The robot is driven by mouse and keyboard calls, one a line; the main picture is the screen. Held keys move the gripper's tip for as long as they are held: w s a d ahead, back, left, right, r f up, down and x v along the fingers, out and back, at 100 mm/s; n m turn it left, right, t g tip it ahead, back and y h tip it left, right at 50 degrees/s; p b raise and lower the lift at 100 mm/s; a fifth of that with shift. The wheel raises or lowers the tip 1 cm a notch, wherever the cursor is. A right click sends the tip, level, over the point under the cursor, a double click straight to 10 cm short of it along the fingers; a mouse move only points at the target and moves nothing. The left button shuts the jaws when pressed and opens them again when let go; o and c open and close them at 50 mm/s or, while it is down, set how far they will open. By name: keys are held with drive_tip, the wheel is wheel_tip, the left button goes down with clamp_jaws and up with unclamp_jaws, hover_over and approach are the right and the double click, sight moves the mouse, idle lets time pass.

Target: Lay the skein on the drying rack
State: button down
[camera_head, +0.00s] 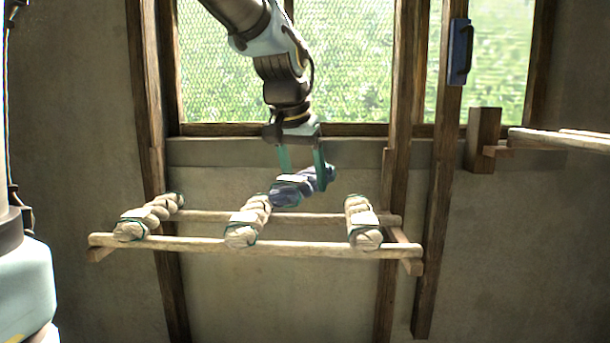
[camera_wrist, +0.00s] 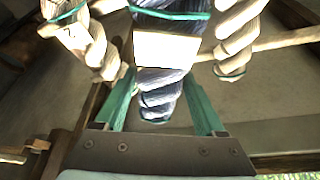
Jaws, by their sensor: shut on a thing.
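A dark blue skein (camera_head: 294,189) with a pale band hangs in my gripper (camera_head: 302,171). The gripper points down with its green fingers shut on the skein's sides. In the wrist view the blue skein (camera_wrist: 160,85) lies lengthwise between the fingers (camera_wrist: 162,103). The wooden drying rack (camera_head: 200,246) has two horizontal rails. The blue skein is over the back part of the rack, just behind and right of the middle cream skein. I cannot tell if it touches a rail or that skein.
Cream skeins lie across the rails at left (camera_head: 148,218), middle (camera_head: 248,222) and right (camera_head: 363,222). Rail is bare between the middle and right ones. Wooden posts (camera_head: 436,200) stand behind and a meshed window (camera_head: 345,60) is above. A wooden beam (camera_head: 560,138) juts in at right.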

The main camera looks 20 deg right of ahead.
wheel_tip(320, 180, down, 6)
drive_tip(key=b, duration=0.5)
drive_tip(key=shift+f, duration=0.15)
drive_tip(key=shift+f+b, duration=0.35)
drive_tip(key=shift+f, duration=0.25)
unclamp_jaws()
idle(0.3)
